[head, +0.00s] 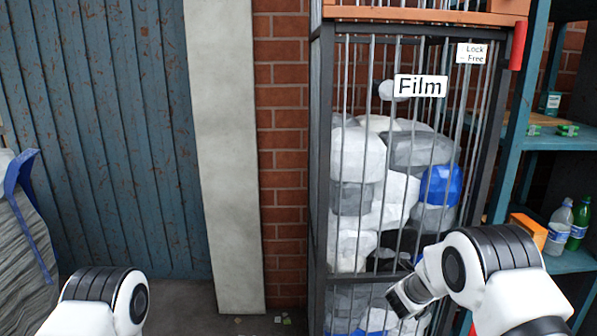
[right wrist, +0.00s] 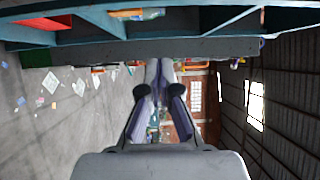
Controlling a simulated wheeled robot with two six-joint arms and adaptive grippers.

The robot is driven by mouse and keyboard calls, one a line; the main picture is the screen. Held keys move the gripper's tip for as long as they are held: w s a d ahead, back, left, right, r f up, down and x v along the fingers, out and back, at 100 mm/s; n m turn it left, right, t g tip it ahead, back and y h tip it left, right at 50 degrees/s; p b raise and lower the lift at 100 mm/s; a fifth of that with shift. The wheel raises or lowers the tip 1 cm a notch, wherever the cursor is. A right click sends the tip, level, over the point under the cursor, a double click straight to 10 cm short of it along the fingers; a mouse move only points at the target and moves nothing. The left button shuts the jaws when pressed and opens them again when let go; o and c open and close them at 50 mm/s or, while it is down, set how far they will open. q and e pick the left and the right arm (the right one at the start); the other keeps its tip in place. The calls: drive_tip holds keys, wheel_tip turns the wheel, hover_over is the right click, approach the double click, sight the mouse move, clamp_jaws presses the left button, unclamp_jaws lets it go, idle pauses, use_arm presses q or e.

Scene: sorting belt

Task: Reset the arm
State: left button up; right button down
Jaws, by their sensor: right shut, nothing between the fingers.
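My right arm (head: 500,275) comes in at the lower right of the head view, bent, in front of the caged bin. Its dark end part (head: 408,296) shows against the bars; I cannot make out fingers there. In the right wrist view my right gripper (right wrist: 160,82) has its fingers together with nothing between them. My left arm (head: 105,300) shows only as a rounded white and black joint at the lower left; its gripper is out of view.
The barred cage (head: 317,160) labelled "Film" holds white, grey and blue bundles. A teal shelf (head: 555,142) with bottles (head: 559,228) stands at right. A grey wrapped bale (head: 22,262) is at left. Floor in front of the teal wall (head: 100,130) looks clear; scraps litter the floor in the wrist view.

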drive_tip(key=s+a+f+n+g+y, duration=0.15)
drive_tip(key=s+f+n+y, duration=0.25)
drive_tip(key=s+f+n, duration=0.65)
drive_tip(key=s+a+f+n+y, duration=0.4)
drive_tip(key=s+f, duration=0.4)
drive_tip(key=f, duration=0.7)
drive_tip(key=s+a+f+n+g+y, duration=0.1)
drive_tip(key=s+a+n+g+y, duration=0.1)
drive_tip(key=s+n, duration=0.3)
drive_tip(key=s+a+f+n+g+y, duration=0.2)
drive_tip(key=s+a+n+g+y, duration=0.1)
drive_tip(key=s, duration=1.1)
drive_tip(key=s+a+f+n+g+y, duration=0.1)
drive_tip(key=s+a+n+g+y, duration=0.1)
drive_tip(key=s+n, duration=0.4)
drive_tip(key=s+a+g, duration=0.1)
drive_tip(key=s+a, duration=0.1)
drive_tip(key=s, duration=0.1)
drive_tip(key=shift+s+a+f+n+y, duration=0.25)
drive_tip(key=shift+s+f+n+y, duration=0.1)
drive_tip(key=shift+s+f+y, duration=0.05)
drive_tip(key=shift+g, duration=0.25)
